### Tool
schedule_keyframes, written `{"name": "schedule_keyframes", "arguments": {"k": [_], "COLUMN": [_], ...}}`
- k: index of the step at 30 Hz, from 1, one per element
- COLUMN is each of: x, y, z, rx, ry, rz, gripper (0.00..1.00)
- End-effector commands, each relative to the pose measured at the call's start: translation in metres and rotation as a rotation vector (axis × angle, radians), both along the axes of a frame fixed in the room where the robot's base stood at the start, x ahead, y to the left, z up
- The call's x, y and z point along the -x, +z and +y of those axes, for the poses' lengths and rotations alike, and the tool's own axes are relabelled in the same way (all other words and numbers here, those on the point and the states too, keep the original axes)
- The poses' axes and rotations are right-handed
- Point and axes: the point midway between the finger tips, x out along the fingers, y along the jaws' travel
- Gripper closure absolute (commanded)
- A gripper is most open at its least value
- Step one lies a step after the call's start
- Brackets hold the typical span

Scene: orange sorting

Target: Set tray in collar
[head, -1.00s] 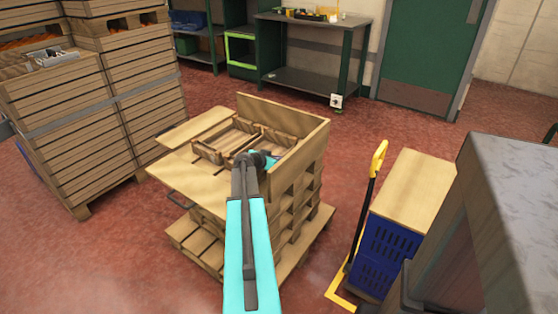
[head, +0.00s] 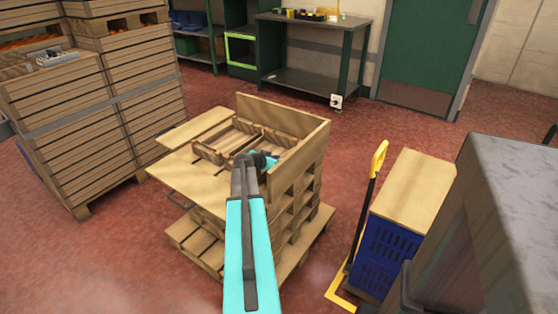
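A shallow slatted wooden tray (head: 226,141), or two set end to end, lies on top of the pallet stack (head: 296,205). Its right part reaches toward the corner of the wooden collar (head: 306,151), whose raised boards stand at the back and right. Flat boards lie level on the left and front sides. My cyan arm reaches over the front of the stack. My gripper (head: 264,160) is at the tray's right part, inside the raised boards. Its fingers are mostly hidden behind my dark wrist, so I cannot tell whether it grips the tray.
Tall stacks of wooden crates (head: 140,95) stand at the left. A blue crate with a wooden top (head: 388,250) and a yellow-handled pallet truck (head: 378,160) stand at the right. A workbench (head: 311,55) is at the back. Red floor (head: 420,125) is clear between them.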

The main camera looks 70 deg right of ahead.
Motion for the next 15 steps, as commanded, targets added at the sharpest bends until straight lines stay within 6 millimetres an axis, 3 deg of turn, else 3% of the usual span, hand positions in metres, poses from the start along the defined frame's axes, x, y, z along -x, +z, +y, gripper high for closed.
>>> {"name": "schedule_keyframes", "arguments": {"k": [15], "x": [-0.013], "y": [0.029], "z": [0.054], "rx": [0.0], "ry": [0.002], "rz": [-0.001], "gripper": [0.76]}}
